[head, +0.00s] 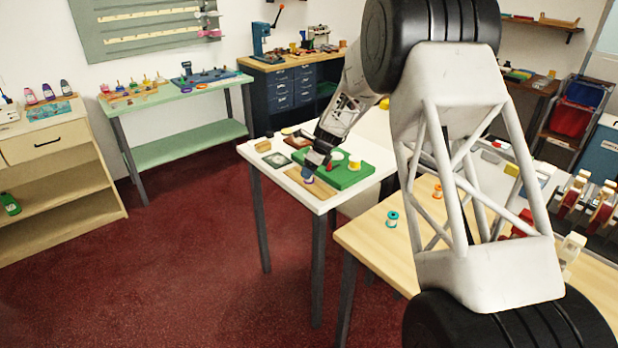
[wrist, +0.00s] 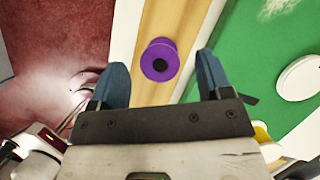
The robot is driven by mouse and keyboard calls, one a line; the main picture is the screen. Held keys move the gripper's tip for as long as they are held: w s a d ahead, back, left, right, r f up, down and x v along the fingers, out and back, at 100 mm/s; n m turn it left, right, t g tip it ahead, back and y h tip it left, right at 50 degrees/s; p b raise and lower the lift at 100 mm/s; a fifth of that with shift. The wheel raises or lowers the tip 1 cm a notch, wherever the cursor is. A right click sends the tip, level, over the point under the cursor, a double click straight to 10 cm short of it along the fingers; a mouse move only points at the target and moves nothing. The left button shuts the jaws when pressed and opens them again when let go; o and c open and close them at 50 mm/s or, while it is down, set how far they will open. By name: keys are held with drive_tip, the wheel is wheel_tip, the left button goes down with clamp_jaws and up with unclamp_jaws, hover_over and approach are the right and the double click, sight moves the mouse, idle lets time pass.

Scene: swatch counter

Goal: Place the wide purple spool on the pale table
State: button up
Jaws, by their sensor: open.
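The purple spool (wrist: 160,60) stands on a tan wooden board (wrist: 183,20) in the wrist view, with its round end facing the camera. It lies between the lines of my open fingers (wrist: 160,78), and I see no finger touching it. In the head view the purple spool (head: 309,180) shows just under my gripper (head: 314,167), partly hidden by it. The board (head: 317,191) lies on the near edge of a white table (head: 256,154). A pale wood table (head: 372,238) stands to its right, partly hidden by my arm.
Beside the board is a green mat (head: 345,178) with a yellow spool (head: 354,162) and a white disc. A teal spool (head: 392,219) and an orange spool (head: 437,191) stand on the wood table. Its front left area is clear.

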drive_tip(key=shift+x, duration=1.3)
drive_tip(key=c, duration=1.1)
drive_tip(key=shift+r, duration=0.2)
drive_tip(key=shift+r, duration=1.55)
drive_tip(key=s+d, duration=0.1)
drive_tip(key=s, duration=0.4)
drive_tip(key=s+d+r, duration=0.1)
drive_tip(key=s+d, duration=0.1)
drive_tip(key=s, duration=0.3)
drive_tip(key=s+d, duration=0.1)
drive_tip(key=s, duration=0.4)
drive_tip(key=shift+s+d+r, duration=0.2)
drive_tip(key=shift+d+r, duration=0.05)
